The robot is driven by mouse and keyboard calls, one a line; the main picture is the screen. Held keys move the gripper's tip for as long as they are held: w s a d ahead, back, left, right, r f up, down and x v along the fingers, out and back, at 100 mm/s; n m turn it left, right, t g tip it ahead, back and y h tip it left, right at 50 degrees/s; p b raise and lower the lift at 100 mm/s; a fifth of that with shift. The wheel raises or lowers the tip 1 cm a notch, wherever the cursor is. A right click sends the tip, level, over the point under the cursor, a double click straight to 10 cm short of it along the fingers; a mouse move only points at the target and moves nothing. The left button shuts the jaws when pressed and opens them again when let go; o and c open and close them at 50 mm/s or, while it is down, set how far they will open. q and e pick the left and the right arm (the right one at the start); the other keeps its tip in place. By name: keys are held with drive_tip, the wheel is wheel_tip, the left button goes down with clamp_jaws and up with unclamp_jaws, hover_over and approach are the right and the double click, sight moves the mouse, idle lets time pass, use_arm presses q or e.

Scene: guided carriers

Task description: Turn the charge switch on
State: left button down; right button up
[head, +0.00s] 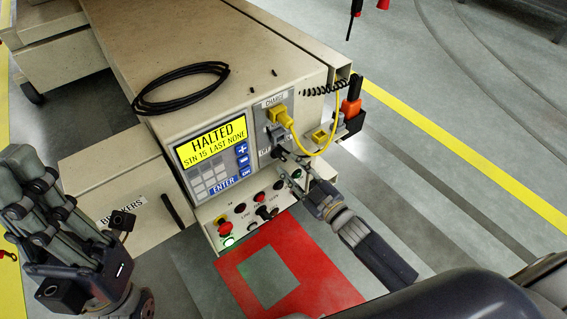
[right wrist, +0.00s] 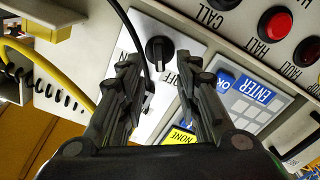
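The charge switch is a black rotary knob (right wrist: 160,48) on a pale plate with a partly hidden "OFF" label, in the right wrist view. Whether the fingers touch the knob cannot be told.
The carrier's display (head: 211,141) reads HALTED, with an ENTER keypad beside it. A lower panel (head: 238,219) carries red and black buttons and a lit green one. A yellow cable (head: 318,151) loops close by the right gripper. A black cable coil (head: 180,90) lies on top.

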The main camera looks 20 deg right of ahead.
sight(283, 159)
drive_tip(key=shift+b+x, duration=0.55)
drive_tip(key=shift+x, duration=1.6)
clamp_jaws()
